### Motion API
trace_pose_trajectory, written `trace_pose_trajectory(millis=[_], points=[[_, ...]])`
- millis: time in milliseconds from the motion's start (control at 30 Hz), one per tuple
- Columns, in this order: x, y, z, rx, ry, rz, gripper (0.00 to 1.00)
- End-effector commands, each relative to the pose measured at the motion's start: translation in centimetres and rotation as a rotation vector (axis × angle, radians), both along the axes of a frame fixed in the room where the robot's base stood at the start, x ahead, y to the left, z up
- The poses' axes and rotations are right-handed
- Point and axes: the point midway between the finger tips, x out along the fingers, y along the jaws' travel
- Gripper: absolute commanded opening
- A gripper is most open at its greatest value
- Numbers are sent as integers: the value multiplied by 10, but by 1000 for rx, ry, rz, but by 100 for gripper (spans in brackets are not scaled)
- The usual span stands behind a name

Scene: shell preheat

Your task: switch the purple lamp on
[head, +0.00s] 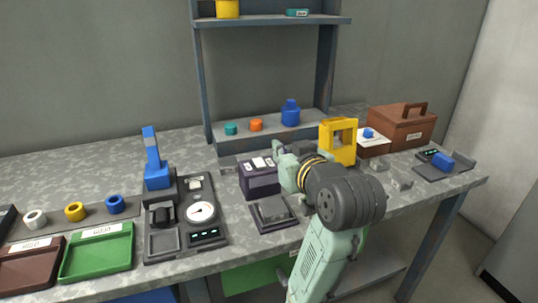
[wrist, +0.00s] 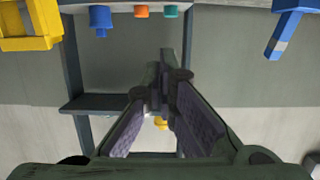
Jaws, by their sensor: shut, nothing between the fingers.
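No lamp that I can clearly make out as purple shows in either view. A dark purple-grey box (head: 259,181) with small white labels on its top stands mid-table in the head view, left of my arm; I cannot tell whether it bears the lamp. My gripper (wrist: 163,80) shows in the wrist view with its fingers together and nothing between them. It points toward the shelf and back wall.
A gauge panel (head: 186,224), blue upright piece (head: 156,165) and green tray (head: 97,252) are to the left. A dark flat stand (head: 272,214) lies at the front. A blue bottle (head: 290,113) is on the shelf.

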Motion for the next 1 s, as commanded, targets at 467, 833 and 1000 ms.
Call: trace_pose_trajectory(millis=[467, 833, 1000], points=[[44, 16, -11, 3, 5, 4, 0], [93, 31, -44, 1, 4, 0, 0], [93, 31, -59, 2, 2, 1, 0]])
